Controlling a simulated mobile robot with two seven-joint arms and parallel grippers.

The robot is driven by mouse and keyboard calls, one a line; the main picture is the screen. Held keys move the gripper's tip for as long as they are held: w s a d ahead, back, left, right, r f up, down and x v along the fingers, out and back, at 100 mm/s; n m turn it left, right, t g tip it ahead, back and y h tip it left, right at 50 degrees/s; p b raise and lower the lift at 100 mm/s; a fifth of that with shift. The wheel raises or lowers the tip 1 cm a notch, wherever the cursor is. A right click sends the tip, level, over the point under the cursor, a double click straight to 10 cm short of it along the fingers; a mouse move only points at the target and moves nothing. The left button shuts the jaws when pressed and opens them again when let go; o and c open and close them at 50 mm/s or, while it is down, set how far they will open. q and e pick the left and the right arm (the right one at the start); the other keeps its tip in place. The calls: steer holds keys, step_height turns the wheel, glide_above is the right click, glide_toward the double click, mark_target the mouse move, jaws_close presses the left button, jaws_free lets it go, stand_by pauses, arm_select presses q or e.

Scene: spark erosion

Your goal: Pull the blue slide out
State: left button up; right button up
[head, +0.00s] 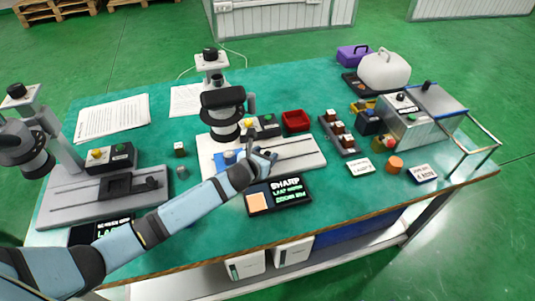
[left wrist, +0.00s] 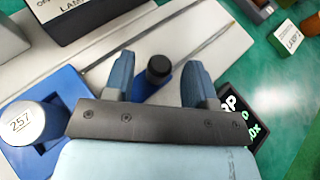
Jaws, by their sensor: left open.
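The blue slide (head: 229,156) lies on the white base plate (head: 310,160) of the middle microscope-like station. In the left wrist view the slide (left wrist: 70,82) has a pocket holding a white-topped cylinder (left wrist: 22,122) marked 257. A black knob (left wrist: 159,68) stands at its other end. My left gripper (head: 265,157) is low over the base plate. In the left wrist view the left gripper (left wrist: 157,75) is open, with one blue finger on each side of the knob and gaps visible. The gripper body hides part of the slide. My right gripper is not in view.
A dark sign reading SHARP (head: 280,212) lies just in front of the plate. A red tray (head: 295,121) and a dark rack (head: 342,136) stand behind and right. A second station (head: 100,200) is at left. Free green tabletop lies front right.

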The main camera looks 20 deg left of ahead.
arm_select(q)
steer(key=shift+x, duration=1)
